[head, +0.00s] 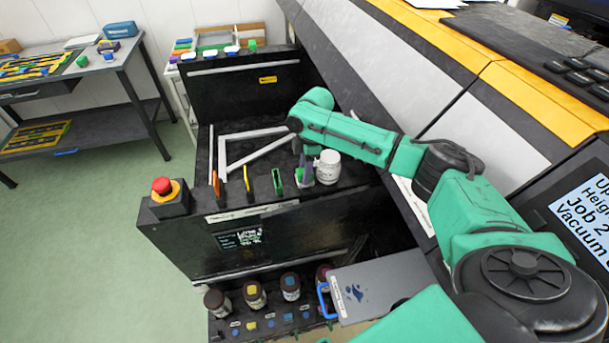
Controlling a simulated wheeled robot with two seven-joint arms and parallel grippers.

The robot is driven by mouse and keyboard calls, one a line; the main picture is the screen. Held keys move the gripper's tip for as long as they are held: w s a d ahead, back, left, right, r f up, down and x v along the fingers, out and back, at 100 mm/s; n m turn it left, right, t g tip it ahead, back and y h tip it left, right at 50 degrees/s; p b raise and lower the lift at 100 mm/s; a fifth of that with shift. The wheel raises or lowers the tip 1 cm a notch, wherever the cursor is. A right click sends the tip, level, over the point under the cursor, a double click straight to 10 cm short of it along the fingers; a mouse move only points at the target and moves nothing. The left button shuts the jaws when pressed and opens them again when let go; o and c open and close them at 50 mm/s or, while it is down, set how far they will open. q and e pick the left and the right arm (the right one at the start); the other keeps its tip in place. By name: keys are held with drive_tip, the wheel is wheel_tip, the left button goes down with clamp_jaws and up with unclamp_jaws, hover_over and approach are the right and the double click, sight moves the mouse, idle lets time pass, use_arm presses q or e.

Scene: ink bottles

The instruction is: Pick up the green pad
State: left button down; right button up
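My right arm reaches across from the right, and its gripper (304,172) points down at the black worktop beside a white jar (328,167). A small upright green piece (277,182) stands on the worktop just left of the gripper; it may be the green pad. Another small patch of green shows right at the fingertips, and I cannot tell whether it is held there. The fingers are small and partly overlapped, so their opening is unclear. My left gripper is not in view.
Orange (215,183) and yellow (246,178) upright pieces stand further left, before a metal square (224,150). A red emergency button (162,186) sits at the worktop's left corner. Ink bottles (254,294) stand on the lower shelf beside a grey case (375,283). Green floor is clear at left.

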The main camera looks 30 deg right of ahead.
drive_tip(key=shift+d, duration=0.15)
clamp_jaws()
drive_tip(key=shift+r, duration=0.5)
wheel_tip(320, 180, up, 19)
drive_tip(key=b, duration=0.2)
